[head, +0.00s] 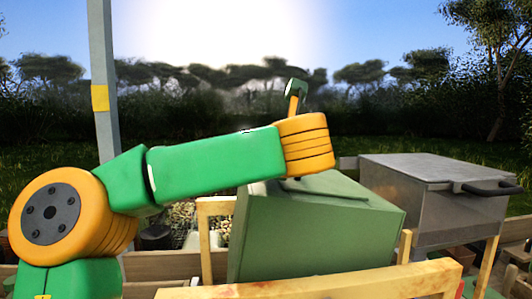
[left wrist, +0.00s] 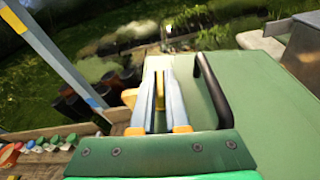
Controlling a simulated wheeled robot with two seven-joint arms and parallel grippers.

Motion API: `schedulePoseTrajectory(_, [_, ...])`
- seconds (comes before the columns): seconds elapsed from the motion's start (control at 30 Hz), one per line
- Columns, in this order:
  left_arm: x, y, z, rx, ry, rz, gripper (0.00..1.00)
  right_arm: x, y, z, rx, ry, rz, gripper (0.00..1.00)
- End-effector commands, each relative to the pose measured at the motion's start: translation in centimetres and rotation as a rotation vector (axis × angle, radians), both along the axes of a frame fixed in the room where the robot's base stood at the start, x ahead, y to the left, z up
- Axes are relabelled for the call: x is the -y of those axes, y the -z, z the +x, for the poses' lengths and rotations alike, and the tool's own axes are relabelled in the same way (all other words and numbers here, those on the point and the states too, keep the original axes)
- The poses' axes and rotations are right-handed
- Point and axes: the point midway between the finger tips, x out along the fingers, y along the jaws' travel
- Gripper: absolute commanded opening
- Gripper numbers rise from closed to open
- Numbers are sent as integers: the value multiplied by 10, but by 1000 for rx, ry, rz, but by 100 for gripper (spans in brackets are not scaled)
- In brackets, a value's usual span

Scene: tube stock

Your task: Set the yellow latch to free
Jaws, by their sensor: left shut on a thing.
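The green box (head: 310,245) stands in the middle of the head view, with my left arm reaching over its top. The left wrist view shows its green surface (left wrist: 262,105) and a black bar handle (left wrist: 213,92). My left gripper (left wrist: 158,68) is beside that handle, to its left. Its two fingers are close together and shut on a small yellow piece, the yellow latch (left wrist: 160,91), mostly hidden between them. More yellow shows just left of the fingers. The latch's setting cannot be told. In the head view the fingers are hidden. My right gripper is not in view.
A grey metal box (head: 420,195) with a dark handle stands to the right. A grey post (head: 102,70) with a yellow band rises at left. Wooden rails (head: 330,284) cross the front. Several coloured knobs (left wrist: 40,146) line a wooden board at lower left.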

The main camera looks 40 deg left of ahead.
Motion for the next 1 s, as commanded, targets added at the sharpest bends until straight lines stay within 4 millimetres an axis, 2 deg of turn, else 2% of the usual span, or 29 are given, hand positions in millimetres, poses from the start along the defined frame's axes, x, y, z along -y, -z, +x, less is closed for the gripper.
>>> schedulePoseTrajectory(0.03, [0,-1,0,2,-2,2,18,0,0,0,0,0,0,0])
schedulePoseTrajectory(0.1, [0,-1,0,1,-2,1,37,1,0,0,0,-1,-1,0])
schedulePoseTrajectory(0.13, [0,0,0,1,-2,1,42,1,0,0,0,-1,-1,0])
schedulePoseTrajectory(0.43, [2,0,-1,0,0,0,42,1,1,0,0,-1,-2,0])
schedulePoseTrajectory(0.57, [20,-4,-14,0,2,-1,42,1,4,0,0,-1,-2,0])
schedulePoseTrajectory(0.73, [47,-15,-33,-3,2,0,42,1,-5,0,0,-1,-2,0])
schedulePoseTrajectory(1.0, [55,-15,-41,1,-1,0,42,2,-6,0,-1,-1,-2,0])
